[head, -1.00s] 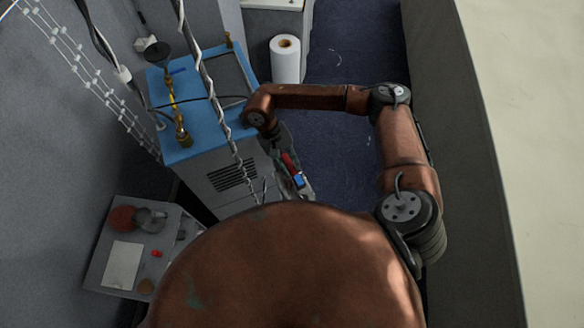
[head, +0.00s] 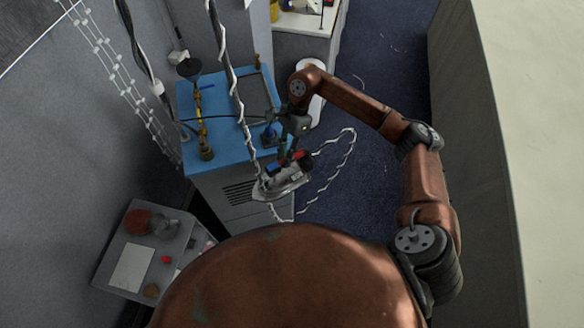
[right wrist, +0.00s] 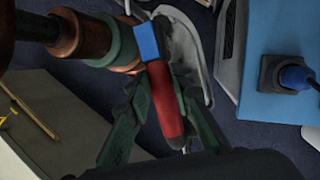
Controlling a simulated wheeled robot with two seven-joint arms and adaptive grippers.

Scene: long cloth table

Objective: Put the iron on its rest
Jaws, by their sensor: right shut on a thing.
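The iron (head: 283,181) has a grey metal body and a red handle with a blue part. In the head view it hangs in front of the blue-topped cabinet. My right gripper (head: 290,152) is shut on the red handle (right wrist: 166,100), with a finger on either side of it in the right wrist view. The iron's pale body (right wrist: 192,52) shows beyond the handle. A dark rectangular frame (head: 262,92) lies on the cabinet's blue top (head: 225,148); I cannot tell whether it is the rest. My left gripper is out of view.
A dark block with a blue knob (right wrist: 285,75) sits at the cabinet's near right edge. Hanging cords (head: 232,85) pass in front of the cabinet, and a white cord loops right of the iron. A brass fitting (head: 206,140) stands on the blue top. A low grey table (head: 120,285) is at lower left.

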